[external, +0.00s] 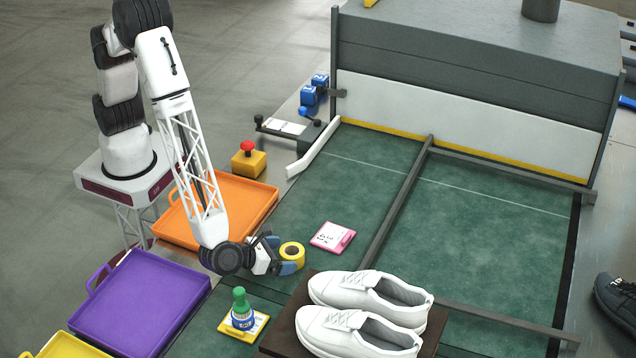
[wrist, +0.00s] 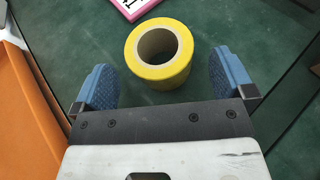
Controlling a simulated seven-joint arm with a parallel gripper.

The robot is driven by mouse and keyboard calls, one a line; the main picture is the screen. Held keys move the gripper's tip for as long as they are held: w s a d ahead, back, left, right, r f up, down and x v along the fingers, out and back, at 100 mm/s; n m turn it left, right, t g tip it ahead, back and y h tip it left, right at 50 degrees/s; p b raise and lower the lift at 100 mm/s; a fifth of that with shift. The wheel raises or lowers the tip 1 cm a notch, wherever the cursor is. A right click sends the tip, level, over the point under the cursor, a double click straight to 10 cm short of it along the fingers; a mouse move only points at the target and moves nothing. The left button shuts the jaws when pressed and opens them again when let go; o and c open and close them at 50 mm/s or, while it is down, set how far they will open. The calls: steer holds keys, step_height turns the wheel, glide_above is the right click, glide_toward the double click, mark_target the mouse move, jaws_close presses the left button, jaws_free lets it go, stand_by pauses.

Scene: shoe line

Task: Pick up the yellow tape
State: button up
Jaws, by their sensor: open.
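The yellow tape (external: 292,254) is a short roll with a pale cardboard core, standing on the green belt. In the wrist view the yellow tape (wrist: 172,72) lies ahead of and between my two blue fingertips, with its round hole facing up. My gripper (external: 282,258) is low over the belt, right at the tape. In the wrist view my gripper (wrist: 163,85) is open, with one finger at each side of the roll and a visible gap on both sides. Nothing is held.
A pink-edged card (external: 333,237) lies just beyond the tape. White shoes (external: 365,305) stand on a dark board (external: 285,338) to the right. An orange tray (external: 245,205) and a purple tray (external: 140,300) are at the left.

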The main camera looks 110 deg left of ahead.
mark_target(285, 255)
steer(key=shift+x, duration=1.65)
steer(key=c, duration=1)
